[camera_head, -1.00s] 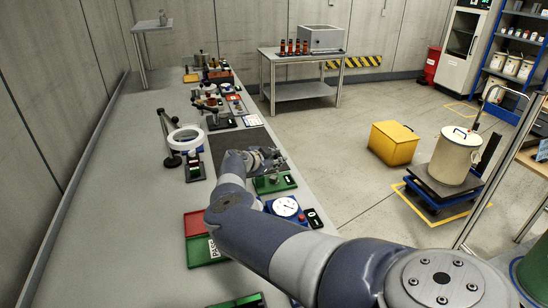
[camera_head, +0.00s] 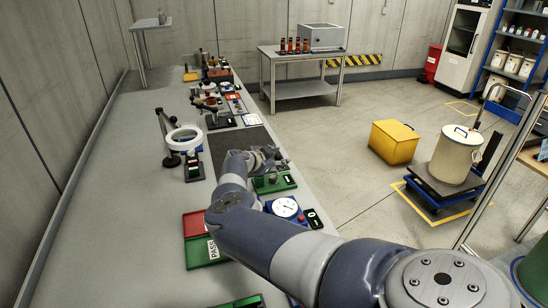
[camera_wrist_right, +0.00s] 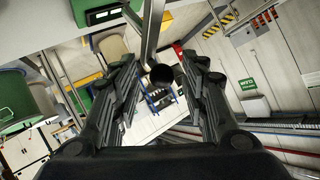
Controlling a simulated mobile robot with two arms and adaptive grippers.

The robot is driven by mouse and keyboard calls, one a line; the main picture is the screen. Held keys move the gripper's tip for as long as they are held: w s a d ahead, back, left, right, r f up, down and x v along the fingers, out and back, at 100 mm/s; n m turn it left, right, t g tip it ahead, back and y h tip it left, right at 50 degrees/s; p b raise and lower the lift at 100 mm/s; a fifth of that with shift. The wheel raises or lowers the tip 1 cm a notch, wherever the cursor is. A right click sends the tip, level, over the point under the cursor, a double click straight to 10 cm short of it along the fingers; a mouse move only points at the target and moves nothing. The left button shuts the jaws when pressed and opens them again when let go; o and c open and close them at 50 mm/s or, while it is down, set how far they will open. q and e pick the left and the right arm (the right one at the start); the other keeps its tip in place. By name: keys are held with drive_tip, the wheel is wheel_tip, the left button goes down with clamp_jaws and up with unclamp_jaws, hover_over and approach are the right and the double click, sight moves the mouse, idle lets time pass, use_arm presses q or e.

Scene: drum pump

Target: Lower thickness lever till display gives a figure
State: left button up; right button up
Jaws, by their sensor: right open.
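My right gripper (camera_head: 272,160) is open over the right edge of the long bench, above a device with a green base (camera_head: 274,184). In the right wrist view its two fingers (camera_wrist_right: 161,92) stand apart. A dark round knob (camera_wrist_right: 162,75) shows between them, near a grey metal bar (camera_wrist_right: 153,35); I cannot tell whether a finger touches it. Part of a green body (camera_wrist_right: 98,9) shows at the top of that view. The thickness lever cannot be made out surely in the head view, and I cannot read a figure on the green device. My left gripper is not in view.
A blue dial gauge (camera_head: 286,208) with a small dark display (camera_head: 314,218) stands just in front of the green device. A red and green tray (camera_head: 194,224) lies left of my arm. A white ring lamp (camera_head: 185,139) stands farther back. The bench's left side is clear.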

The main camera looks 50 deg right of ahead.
drive_tip(key=v, duration=1.1)
drive_tip(key=shift+a+r, duration=0.1)
drive_tip(key=shift+c, duration=0.2)
